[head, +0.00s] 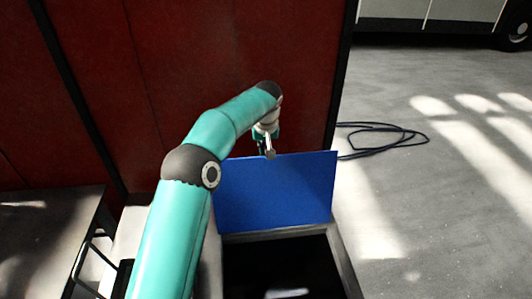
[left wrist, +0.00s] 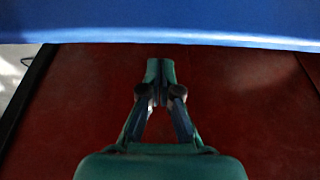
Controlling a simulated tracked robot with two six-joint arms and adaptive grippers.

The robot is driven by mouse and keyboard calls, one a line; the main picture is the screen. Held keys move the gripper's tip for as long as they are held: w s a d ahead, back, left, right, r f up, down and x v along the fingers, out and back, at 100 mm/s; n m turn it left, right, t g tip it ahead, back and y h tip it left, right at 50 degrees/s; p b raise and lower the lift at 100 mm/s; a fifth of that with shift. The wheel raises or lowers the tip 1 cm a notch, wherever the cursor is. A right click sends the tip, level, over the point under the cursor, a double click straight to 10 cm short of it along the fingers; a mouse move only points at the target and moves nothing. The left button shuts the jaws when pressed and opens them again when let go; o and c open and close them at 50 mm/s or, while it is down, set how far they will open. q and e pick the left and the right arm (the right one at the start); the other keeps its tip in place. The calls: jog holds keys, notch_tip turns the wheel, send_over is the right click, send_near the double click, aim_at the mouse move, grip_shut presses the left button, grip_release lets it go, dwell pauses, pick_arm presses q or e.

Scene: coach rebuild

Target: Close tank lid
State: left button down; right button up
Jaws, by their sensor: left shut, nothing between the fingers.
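The blue tank lid (head: 277,195) stands upright, open, at the back edge of the tank (head: 343,262) in the head view. The tank's dark inside is open to view. My left gripper (head: 268,153) is at the lid's top edge, near its middle, and looks to be behind it. In the left wrist view the left gripper (left wrist: 161,72) is shut and empty, in front of red panelling. The lid's blue edge (left wrist: 180,30) crosses the top of that view, apart from the fingertips in the picture. Whether the gripper touches the lid I cannot tell. My right gripper is not in view.
A dark red panelled wall (head: 180,70) stands close behind the tank. A dark cable (head: 385,140) lies coiled on the grey floor to the right. A bench (head: 50,230) stands at the left. The floor right of the tank is clear.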

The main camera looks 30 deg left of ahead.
pick_arm(q)
jog(key=s+d, duration=0.2)
jog(key=s, duration=0.1)
jog(key=shift+d+r, duration=0.15)
jog(key=shift+r, duration=0.15)
